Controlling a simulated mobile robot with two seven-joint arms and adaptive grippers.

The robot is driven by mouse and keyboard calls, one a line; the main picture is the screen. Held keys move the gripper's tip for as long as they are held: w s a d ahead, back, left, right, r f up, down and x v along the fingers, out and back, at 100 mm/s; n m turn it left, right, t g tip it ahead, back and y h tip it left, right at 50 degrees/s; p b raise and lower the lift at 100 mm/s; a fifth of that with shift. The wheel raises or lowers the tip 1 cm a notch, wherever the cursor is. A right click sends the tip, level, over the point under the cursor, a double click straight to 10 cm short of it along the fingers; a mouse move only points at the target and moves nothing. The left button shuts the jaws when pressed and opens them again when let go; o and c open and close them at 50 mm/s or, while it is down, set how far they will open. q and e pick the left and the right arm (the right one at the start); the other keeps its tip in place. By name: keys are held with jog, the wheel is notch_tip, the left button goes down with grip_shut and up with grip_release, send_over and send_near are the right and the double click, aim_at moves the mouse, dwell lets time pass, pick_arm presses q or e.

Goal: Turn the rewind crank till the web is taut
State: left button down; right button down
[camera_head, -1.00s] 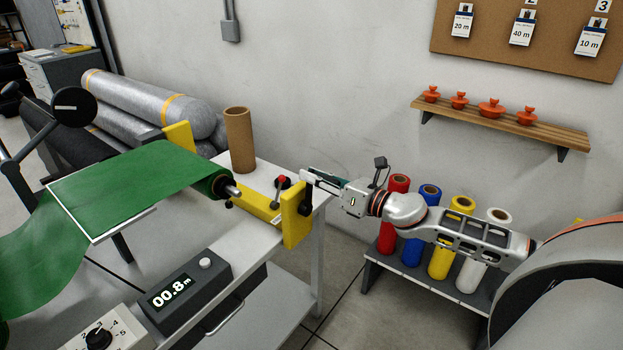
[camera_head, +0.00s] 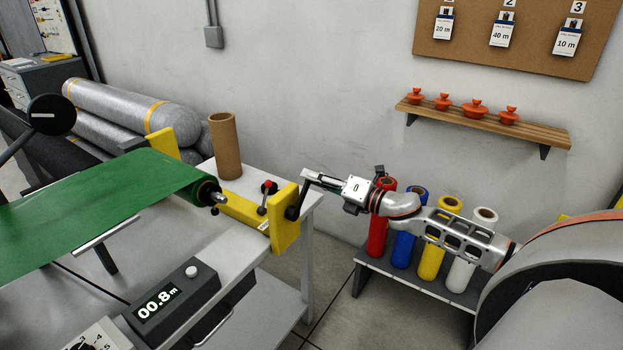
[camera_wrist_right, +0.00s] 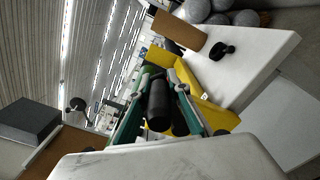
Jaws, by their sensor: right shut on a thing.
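The rewind crank (camera_head: 300,201) is a black arm on the outer face of a yellow bracket (camera_head: 285,222). My right gripper (camera_head: 319,181) is shut on the crank's handle; in the right wrist view the black handle (camera_wrist_right: 159,106) lies between the two fingers. The green web (camera_head: 90,208) runs flat and straight from the roll to the left picture edge, with no sag showing. Its far left part is out of view. The roll sits on a core with a metal shaft end (camera_head: 217,197). My left gripper is not in view.
A counter box (camera_head: 165,301) reading 00.8 m stands on the bench front. A cardboard core (camera_head: 224,146) stands behind the roll. A red-knobbed lever (camera_head: 266,193) is near the bracket. Coloured rolls (camera_head: 407,232) stand on a low rack below my right arm.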

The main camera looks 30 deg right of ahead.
jog(key=shift+a, duration=0.15)
jog(key=c, duration=1.9)
grip_release()
jog(key=shift+r, duration=0.1)
jog(key=v, duration=1.2)
